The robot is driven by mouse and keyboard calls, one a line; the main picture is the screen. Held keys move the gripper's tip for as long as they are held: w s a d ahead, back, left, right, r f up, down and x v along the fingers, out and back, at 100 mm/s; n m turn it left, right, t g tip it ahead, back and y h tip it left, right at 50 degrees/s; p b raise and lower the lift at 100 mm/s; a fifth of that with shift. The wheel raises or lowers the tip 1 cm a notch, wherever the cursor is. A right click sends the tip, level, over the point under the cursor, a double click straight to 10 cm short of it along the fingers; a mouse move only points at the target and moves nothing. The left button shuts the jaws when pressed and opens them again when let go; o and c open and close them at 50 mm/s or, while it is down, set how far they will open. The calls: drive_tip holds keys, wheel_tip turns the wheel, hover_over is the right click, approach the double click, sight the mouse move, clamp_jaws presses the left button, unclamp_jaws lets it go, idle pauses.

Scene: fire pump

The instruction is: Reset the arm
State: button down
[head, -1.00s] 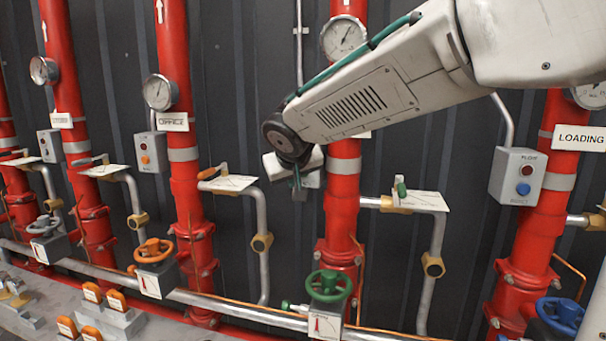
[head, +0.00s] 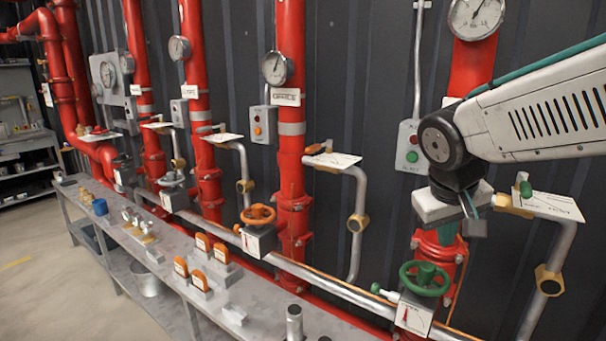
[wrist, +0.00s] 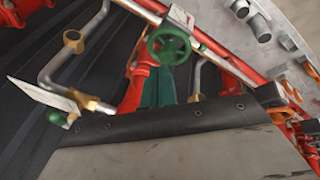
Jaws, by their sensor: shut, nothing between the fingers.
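My arm reaches in from the right in the head view. My gripper (head: 447,236) hangs below its black wrist joint and pale block, pointing down, in front of the red pipe with the green wheel. Its teal fingers also show in the wrist view (wrist: 158,84), shut with nothing held. The green handwheel (head: 425,278) lies just below the gripper in the head view; it also shows beyond the fingertips in the wrist view (wrist: 170,45). I cannot tell whether anything touches.
A green-handled lever with a sign plate (head: 548,206) is right of the gripper. A green-button box (head: 410,147) and gauge (head: 476,17) are near the arm. A grey bench (head: 180,272) carries orange-and-white items (head: 201,262). Floor (head: 40,285) is open at left.

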drive_tip(key=s+f+m+g+y, duration=0.1)
drive_tip(key=s+f+g+y, duration=0.1)
drive_tip(key=s, duration=1.8)
drive_tip(key=shift+s+d+f+y, duration=0.25)
drive_tip(key=shift+d+f+y, duration=0.1)
drive_tip(key=shift+f+y, duration=0.2)
